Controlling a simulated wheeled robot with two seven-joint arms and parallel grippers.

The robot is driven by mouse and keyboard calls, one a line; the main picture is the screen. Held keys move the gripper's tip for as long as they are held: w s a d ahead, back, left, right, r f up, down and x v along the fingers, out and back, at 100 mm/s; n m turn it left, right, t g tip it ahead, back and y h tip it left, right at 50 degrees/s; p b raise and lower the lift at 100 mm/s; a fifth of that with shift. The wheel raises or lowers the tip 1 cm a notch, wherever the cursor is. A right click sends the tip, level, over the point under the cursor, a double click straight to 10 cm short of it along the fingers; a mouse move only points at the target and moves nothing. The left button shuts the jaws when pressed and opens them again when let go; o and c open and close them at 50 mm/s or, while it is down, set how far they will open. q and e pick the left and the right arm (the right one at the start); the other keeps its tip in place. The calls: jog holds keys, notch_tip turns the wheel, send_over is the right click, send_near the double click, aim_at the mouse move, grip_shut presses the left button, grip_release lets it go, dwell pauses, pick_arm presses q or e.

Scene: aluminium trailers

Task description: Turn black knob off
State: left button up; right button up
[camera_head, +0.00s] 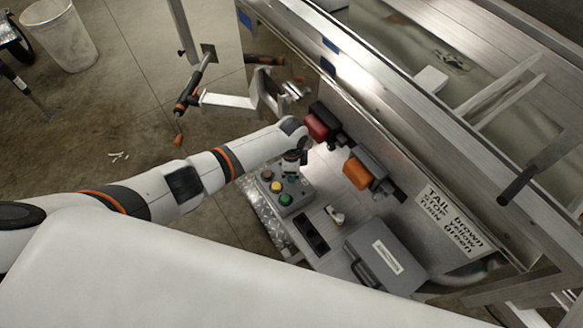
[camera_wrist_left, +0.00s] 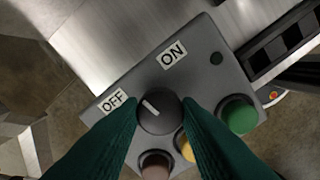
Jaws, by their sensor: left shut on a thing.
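The black knob (camera_wrist_left: 160,112) sits on a grey control box (camera_wrist_left: 218,78) between an OFF label (camera_wrist_left: 112,102) and an ON label (camera_wrist_left: 174,54). Its white pointer line points up-left in the left wrist view, between the two labels and nearer to OFF. My left gripper (camera_wrist_left: 160,108) has its dark green fingers on either side of the knob, shut on it. In the head view my left gripper (camera_head: 292,163) is over the far end of the control box (camera_head: 297,204) and hides the knob. My right gripper is not in view.
A green button (camera_wrist_left: 239,116), a yellow button (camera_wrist_left: 186,147) and a reddish button (camera_wrist_left: 154,164) are close to the fingers. Red (camera_head: 316,127) and orange (camera_head: 357,173) lamps stand behind the box. A grey case (camera_head: 376,262) lies to its right, near the trailer wall.

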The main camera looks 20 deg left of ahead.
pick_arm(q)
jog(key=n+p, duration=0.1)
jog(key=n, duration=0.3)
jog(key=shift+r+n+p, duration=0.1)
jog(key=shift+n+p, duration=0.6)
jog(key=shift+n, duration=1)
jog(key=o, duration=1)
jog(key=shift+c, duration=0.2)
jog(key=shift+r, duration=0.55)
notch_tip(320, 180, up, 11)
jog(key=shift+f, duration=0.1)
